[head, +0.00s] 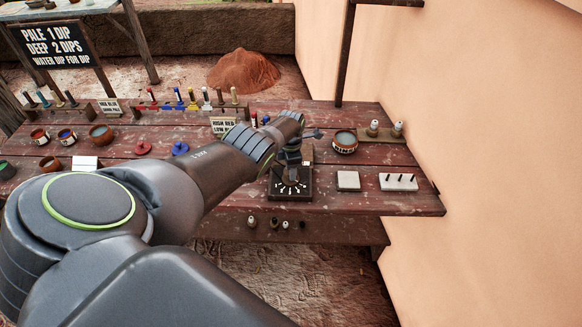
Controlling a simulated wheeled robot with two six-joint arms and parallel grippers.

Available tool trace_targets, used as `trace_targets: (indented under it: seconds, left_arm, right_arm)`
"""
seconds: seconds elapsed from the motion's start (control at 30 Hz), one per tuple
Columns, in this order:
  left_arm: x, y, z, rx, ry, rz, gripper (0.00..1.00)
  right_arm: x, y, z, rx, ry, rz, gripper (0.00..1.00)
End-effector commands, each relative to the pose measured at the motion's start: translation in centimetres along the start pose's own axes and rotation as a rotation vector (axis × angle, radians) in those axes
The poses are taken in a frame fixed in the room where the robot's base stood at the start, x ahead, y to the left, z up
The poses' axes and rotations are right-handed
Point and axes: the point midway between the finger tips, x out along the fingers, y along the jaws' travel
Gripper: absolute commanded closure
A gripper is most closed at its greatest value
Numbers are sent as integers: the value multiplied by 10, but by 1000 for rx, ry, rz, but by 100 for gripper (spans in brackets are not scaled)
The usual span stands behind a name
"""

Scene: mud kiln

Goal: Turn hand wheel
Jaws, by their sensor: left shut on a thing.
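A dark square block (291,193) with a fan of white marks on its top sits near the table's front edge. My left arm comes in from the left, and my left gripper (290,168) points down over this block. It is shut on the hand wheel at the block's centre. The jaws and my wrist hide most of the wheel, so its turn angle cannot be read. My right gripper is not in view.
The plank table (400,208) also holds a white-grey block (348,180), a pegged white block (398,182) and a bowl (345,142). Red (143,148) and blue (180,149) knobs stand left of my forearm. A plaster wall (480,150) rises close on the right.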

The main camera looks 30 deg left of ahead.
Motion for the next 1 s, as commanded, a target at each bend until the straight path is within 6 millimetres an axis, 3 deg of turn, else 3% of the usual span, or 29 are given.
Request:
trace_targets:
  seconds: [0.3, 0.8, 0.83, 1.0]
  left_arm:
    - [-1, 1, 0, -104, 0, 2, 80]
    - [-1, 1, 0, -119, -1, 3, 80]
    - [-1, 1, 0, -119, -1, 3, 54]
    - [-1, 1, 0, -119, 0, 2, 36]
  right_arm:
    - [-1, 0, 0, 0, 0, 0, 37]
    - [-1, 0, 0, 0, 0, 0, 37]
    - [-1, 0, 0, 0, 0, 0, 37]
    - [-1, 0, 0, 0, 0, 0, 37]
